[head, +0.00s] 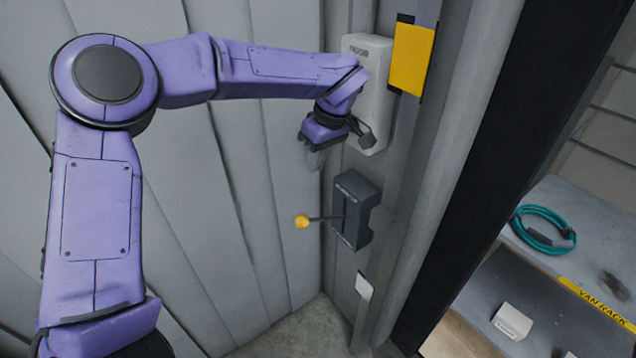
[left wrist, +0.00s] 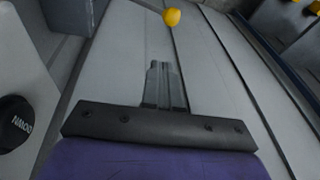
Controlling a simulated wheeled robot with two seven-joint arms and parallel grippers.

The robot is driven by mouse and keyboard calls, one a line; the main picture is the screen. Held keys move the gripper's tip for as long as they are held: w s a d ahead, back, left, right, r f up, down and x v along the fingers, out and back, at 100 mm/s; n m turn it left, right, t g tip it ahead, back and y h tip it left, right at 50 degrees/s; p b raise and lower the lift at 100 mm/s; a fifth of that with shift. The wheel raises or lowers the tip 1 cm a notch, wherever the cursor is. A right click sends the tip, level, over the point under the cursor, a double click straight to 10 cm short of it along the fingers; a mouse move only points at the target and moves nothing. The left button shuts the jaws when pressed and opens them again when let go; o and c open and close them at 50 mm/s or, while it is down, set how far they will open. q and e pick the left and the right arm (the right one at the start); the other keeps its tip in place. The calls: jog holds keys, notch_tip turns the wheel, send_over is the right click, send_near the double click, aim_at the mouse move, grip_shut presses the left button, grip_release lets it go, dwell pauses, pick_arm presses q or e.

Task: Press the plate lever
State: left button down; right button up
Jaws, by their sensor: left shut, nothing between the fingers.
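The plate lever is a thin dark rod with a yellow knob (head: 302,222), sticking out to the left from a dark grey box (head: 358,205) on the wall. The yellow knob also shows at the top of the left wrist view (left wrist: 172,17). My left gripper (head: 316,160) is above the knob, apart from it, pointing down. Its fingers are together and empty in the left wrist view (left wrist: 160,72). My right gripper is in neither view.
A pale box (head: 372,115) is on the wall behind my left gripper. A yellow panel (head: 411,58) hangs to its right. A doorway opens at right onto shelves with a teal coiled cable (head: 543,230) and a small white box (head: 512,321). Ribbed wall lies at left.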

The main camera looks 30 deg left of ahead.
pick_arm(q)
jog(key=p, duration=0.2)
send_near(305, 216)
jog(key=x, duration=0.2)
jog(key=a+x, duration=0.1)
jog(key=x, duration=0.2)
jog(key=shift+w+a, duration=0.15)
jog(key=shift+a, duration=0.05)
jog(key=shift+s+f, duration=0.25)
jog(key=shift+f, duration=0.25)
jog(key=shift+f+b, duration=0.15)
jog(key=shift+b, duration=0.15)
